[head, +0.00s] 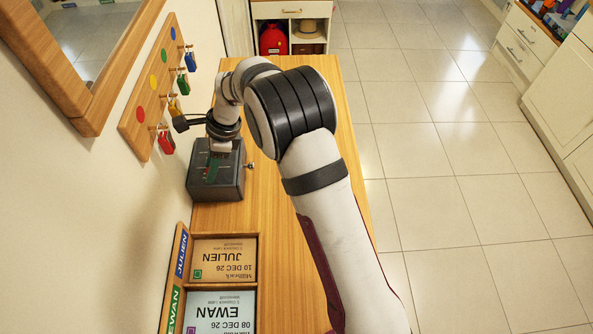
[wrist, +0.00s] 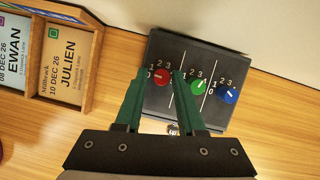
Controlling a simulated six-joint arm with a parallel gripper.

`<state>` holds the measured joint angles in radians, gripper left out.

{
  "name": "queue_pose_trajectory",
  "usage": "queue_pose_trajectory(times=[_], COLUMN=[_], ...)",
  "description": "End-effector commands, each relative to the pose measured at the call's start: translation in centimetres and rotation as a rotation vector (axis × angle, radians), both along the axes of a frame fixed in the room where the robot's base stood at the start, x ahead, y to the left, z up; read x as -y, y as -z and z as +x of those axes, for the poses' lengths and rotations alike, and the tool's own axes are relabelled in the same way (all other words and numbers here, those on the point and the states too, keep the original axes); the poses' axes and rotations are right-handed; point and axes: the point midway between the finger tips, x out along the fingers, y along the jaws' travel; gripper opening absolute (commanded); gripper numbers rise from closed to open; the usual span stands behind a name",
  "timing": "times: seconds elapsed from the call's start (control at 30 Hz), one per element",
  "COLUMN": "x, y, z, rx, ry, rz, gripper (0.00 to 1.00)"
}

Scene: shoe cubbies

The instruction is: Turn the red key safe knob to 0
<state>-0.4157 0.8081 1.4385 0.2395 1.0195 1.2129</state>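The dark grey key safe (head: 203,192) stands on the wooden counter against the wall in the head view. In the wrist view the safe's face (wrist: 205,62) carries red, green and blue knobs with numbers around each. The red knob (wrist: 161,79) is leftmost; a small white mark shows on it, but its exact setting is hard to read. My gripper (wrist: 159,72) is open, its green fingers on either side of the red knob with gaps showing. I cannot tell how far above the face the fingertips are. In the head view my arm hides the knobs.
The green knob (wrist: 198,87) is close to the right finger; the blue knob (wrist: 228,96) is farther right. A wooden rack with name cards (head: 225,238) stands on the counter nearby. A key board (head: 154,88) with hanging padlocks is on the wall beside the safe.

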Motion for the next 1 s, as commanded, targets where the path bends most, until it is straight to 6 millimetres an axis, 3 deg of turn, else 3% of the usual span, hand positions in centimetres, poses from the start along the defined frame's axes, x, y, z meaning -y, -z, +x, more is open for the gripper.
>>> queue_pose_trajectory(times=[0.1,0.53,1.0], x=[1.3,5.8,14.6], y=[-3.4,-14.5,-18.3], z=[0.6,1.5,-7.8], rx=[0.01,0.008,0.147], ry=[-0.011,-0.014,-0.309], rz=[0.003,0.001,-0.064], gripper=[0.38,0.38,0.38])
